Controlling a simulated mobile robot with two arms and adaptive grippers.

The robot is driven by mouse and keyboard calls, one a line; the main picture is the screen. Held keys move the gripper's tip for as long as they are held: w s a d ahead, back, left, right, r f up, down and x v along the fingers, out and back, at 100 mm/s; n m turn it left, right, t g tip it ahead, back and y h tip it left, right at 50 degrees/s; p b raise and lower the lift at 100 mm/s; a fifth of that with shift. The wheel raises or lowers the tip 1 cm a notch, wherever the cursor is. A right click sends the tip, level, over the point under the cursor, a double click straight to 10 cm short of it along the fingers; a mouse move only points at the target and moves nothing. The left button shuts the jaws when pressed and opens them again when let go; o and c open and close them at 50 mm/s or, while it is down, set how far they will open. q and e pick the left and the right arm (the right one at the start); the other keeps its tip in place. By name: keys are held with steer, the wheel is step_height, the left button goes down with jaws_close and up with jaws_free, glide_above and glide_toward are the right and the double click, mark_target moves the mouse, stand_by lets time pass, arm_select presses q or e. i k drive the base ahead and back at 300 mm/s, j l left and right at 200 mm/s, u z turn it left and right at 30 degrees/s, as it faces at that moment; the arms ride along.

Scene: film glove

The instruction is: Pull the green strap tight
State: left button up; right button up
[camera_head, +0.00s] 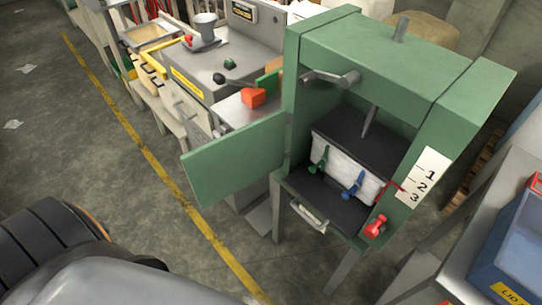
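The green strap (319,160) hangs with its green end on the front of a white, wrapped bale (340,170). The bale sits inside an open green press (295,105), under a dark plate. A blue strap end (353,185) hangs to the right of the green one on the bale's front. A thin red strap (390,187) shows near the bale's right end. I cannot tell how tight the green strap is; its run behind the bale is hidden. Neither of my grippers is in view.
The press's green door (236,158) stands open to the left. A red handle (376,226) is on the right front post, below a 1-2-3 panel (428,176). A grey bench (210,70) stands behind; a blue box (512,245) is at right.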

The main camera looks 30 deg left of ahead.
mark_target(313, 168)
steer(key=j+z, duration=1.35)
steer(key=k+j, duration=0.1)
steer(key=j, duration=0.3)
steer(key=k+j+z, duration=0.1)
steer(key=j, duration=0.25)
steer(key=k+j, duration=0.15)
steer(key=j, duration=0.25)
steer(key=k+j+z, duration=0.1)
steer(key=j, duration=0.25)
steer(key=k+j, duration=0.15)
steer(key=j, duration=0.2)
steer(key=i, duration=0.45)
steer(key=k+l+u, duration=0.2)
steer(key=l, duration=0.3)
steer(key=k+l+u, duration=0.25)
steer(key=k+l, duration=0.15)
